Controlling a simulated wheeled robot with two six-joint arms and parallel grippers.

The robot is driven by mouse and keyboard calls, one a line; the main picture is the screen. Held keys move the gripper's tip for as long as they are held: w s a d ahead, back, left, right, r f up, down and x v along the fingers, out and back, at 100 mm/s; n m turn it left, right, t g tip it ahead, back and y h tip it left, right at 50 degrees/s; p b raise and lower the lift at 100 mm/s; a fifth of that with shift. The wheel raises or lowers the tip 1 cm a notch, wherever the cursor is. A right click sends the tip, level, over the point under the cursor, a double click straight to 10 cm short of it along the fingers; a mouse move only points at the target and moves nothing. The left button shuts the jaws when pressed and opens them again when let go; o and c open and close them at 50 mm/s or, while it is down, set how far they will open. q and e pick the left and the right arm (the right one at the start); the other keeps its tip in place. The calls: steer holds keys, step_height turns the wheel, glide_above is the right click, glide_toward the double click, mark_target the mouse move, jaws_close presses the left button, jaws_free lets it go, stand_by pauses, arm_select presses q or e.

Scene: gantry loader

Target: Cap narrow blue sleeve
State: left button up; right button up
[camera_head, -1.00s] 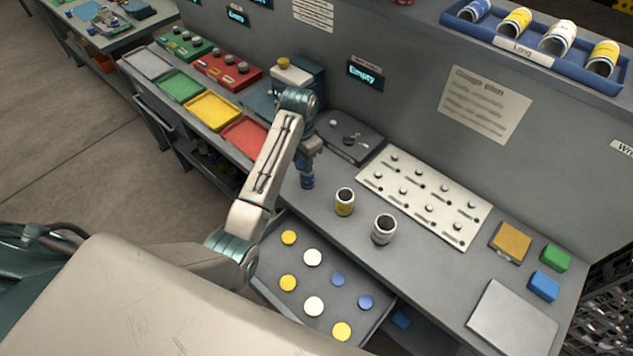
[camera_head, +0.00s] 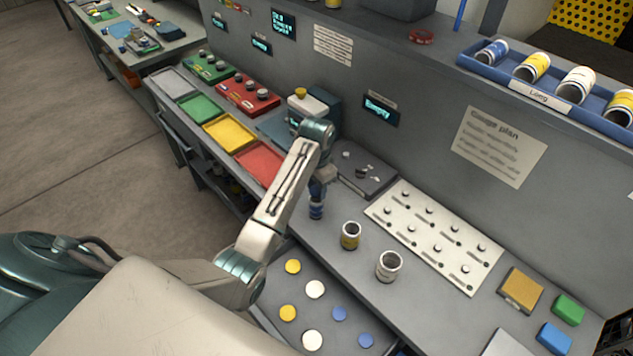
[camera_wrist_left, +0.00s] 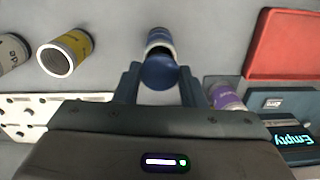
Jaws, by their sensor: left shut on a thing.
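The narrow blue sleeve (camera_head: 316,210) stands upright on the bench, directly below my left gripper (camera_head: 318,188). In the left wrist view the sleeve (camera_wrist_left: 159,36) has a blue-and-white wall and is partly hidden by a round blue cap (camera_wrist_left: 158,73). The cap sits between the two fingers of my left gripper (camera_wrist_left: 160,84), which is shut on it. The cap overlaps the sleeve's end in this view; I cannot tell if it is seated. More blue caps (camera_head: 339,313) lie in the open drawer (camera_head: 262,318). My right gripper is not in view.
A yellow sleeve (camera_head: 350,236) and a white sleeve (camera_head: 389,266) stand open to the right. A purple sleeve (camera_wrist_left: 226,97) shows beside the right finger. Coloured trays (camera_head: 229,131) line the left.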

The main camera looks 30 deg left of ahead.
arm_select(q)
steer(key=shift+s+f, duration=0.1)
steer(key=shift+f, duration=1.2)
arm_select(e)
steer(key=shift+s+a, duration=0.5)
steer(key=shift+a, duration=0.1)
arm_select(q)
steer(key=shift+s+f, duration=0.1)
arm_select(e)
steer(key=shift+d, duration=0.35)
arm_select(q)
steer(key=o, duration=1)
steer(key=shift+a, duration=0.1)
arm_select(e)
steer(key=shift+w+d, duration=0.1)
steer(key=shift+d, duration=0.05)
arm_select(q)
steer(key=shift+w, duration=0.2)
